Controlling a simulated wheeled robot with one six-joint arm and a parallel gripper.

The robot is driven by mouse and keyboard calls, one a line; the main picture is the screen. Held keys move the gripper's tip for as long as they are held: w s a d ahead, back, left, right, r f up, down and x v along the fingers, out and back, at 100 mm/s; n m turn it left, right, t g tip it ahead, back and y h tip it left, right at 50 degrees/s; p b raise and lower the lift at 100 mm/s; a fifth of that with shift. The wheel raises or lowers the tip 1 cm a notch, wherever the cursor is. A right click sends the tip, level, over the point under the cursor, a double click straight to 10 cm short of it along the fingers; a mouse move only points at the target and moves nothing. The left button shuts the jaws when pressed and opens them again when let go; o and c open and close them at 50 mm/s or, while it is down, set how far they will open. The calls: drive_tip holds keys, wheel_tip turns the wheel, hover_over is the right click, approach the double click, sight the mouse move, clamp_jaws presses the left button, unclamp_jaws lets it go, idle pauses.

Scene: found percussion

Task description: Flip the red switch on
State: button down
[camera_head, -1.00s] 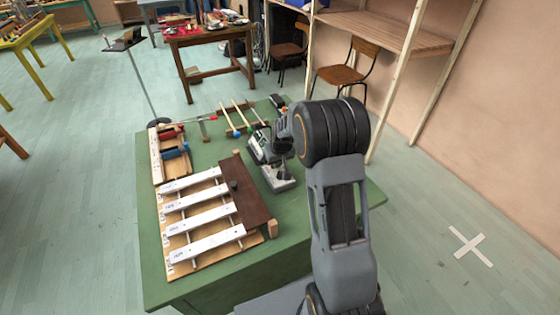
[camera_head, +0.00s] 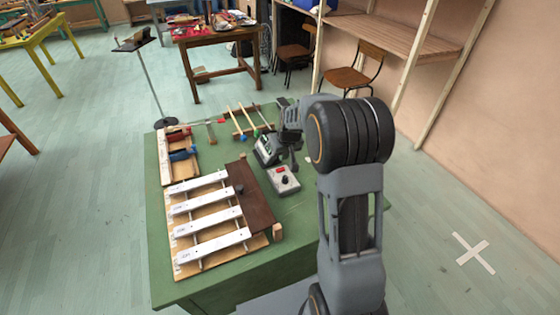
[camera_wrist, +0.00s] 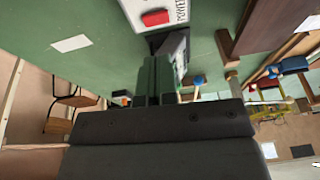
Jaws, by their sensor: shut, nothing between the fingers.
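The red switch (camera_head: 281,170) sits on top of a small pale grey box (camera_head: 285,186) on the green table. In the wrist view the red switch (camera_wrist: 155,17) is near the top edge, on the box face beside the word POWER. I cannot tell which way it is tipped. My gripper (camera_head: 296,167) is shut and empty, just to the right of and behind the switch in the head view, apart from it as far as I can see. In the wrist view the closed fingers (camera_wrist: 155,60) point toward the box, with a gap to the switch.
The green table (camera_head: 215,287) holds a xylophone-like set of white bars (camera_head: 212,243) with a brown board (camera_head: 252,198), mallets (camera_head: 240,122), and a dark device (camera_head: 267,147) right behind the box. A wooden board with red and blue parts (camera_head: 166,160) lies at the left.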

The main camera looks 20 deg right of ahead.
drive_tip(key=v, duration=0.6)
drive_tip(key=shift+d+r, duration=0.4)
drive_tip(key=s+a+r+p, duration=0.1)
drive_tip(key=s+a+r, duration=0.1)
drive_tip(key=s, duration=0.5)
drive_tip(key=s+a+r+p, duration=0.1)
drive_tip(key=s+a+r, duration=0.1)
drive_tip(key=s, duration=0.6)
drive_tip(key=s+a+r+p, duration=0.1)
drive_tip(key=s+a+r, duration=0.1)
drive_tip(key=s, duration=0.6)
drive_tip(key=shift+a+r+h, duration=0.35)
drive_tip(key=shift+a+h, duration=0.05)
drive_tip(key=shift+a, duration=0.4)
